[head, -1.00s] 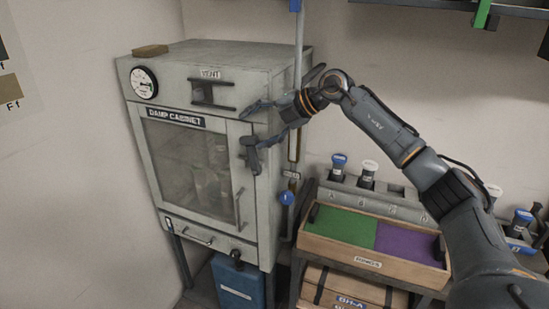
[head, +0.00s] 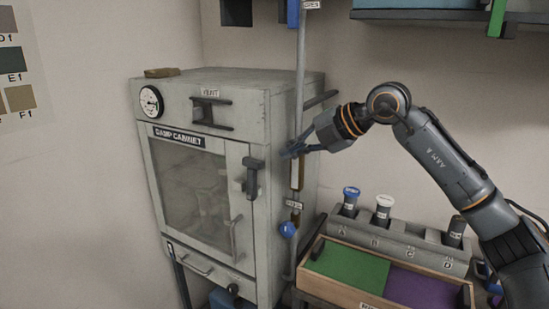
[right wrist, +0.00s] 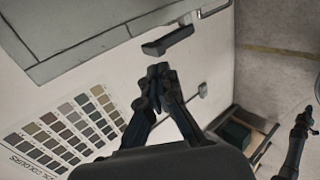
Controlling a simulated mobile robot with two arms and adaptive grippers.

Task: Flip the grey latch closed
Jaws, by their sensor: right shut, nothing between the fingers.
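The grey latch (head: 251,177) is on the right part of the damp cabinet's (head: 262,130) front, beside the windowed door. Its dark grey handle hangs down, nearly upright. My right gripper (head: 290,152) is to the right of the latch, by the cabinet's front right edge and apart from the latch. Its fingers are shut and empty. I cannot tell for sure which handle that is. My left gripper is not in view.
A vertical pole (head: 299,80) with a blue knob (head: 288,229) stands at the cabinet's right side. A vent handle (head: 212,113) and door handle (head: 234,240) stick out in front. A wooden tray (head: 340,290) and a rack of bottles (head: 400,240) are at lower right.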

